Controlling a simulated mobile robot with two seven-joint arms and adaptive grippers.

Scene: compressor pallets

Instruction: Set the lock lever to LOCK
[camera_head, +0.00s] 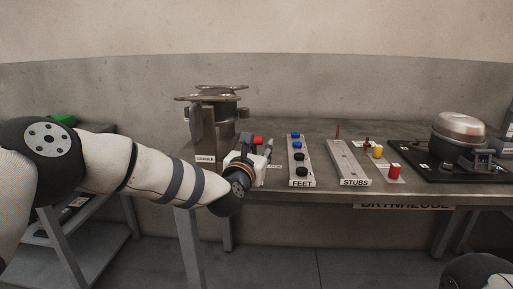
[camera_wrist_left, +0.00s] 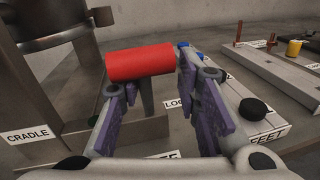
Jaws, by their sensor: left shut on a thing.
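The lock lever has a red cylindrical grip (camera_wrist_left: 140,63) on a short grey post, and it lies across the tips of my left gripper (camera_wrist_left: 160,85) in the wrist view. In the head view the red grip (camera_head: 258,140) shows just beyond my left gripper (camera_head: 262,152), beside the cradle (camera_head: 204,140). A partly hidden label beginning "LOC" (camera_wrist_left: 174,103) lies right of the post, and another label ending in "E" is cut off nearer. The lever's exact setting cannot be told. My right gripper is out of view.
The FEET tray (camera_head: 301,170) with blue and black feet stands right of the gripper, then the STUBS tray (camera_head: 348,165). Red and yellow parts and a compressor (camera_head: 459,130) on a dark pallet are further right. The metal cradle stands close on the left.

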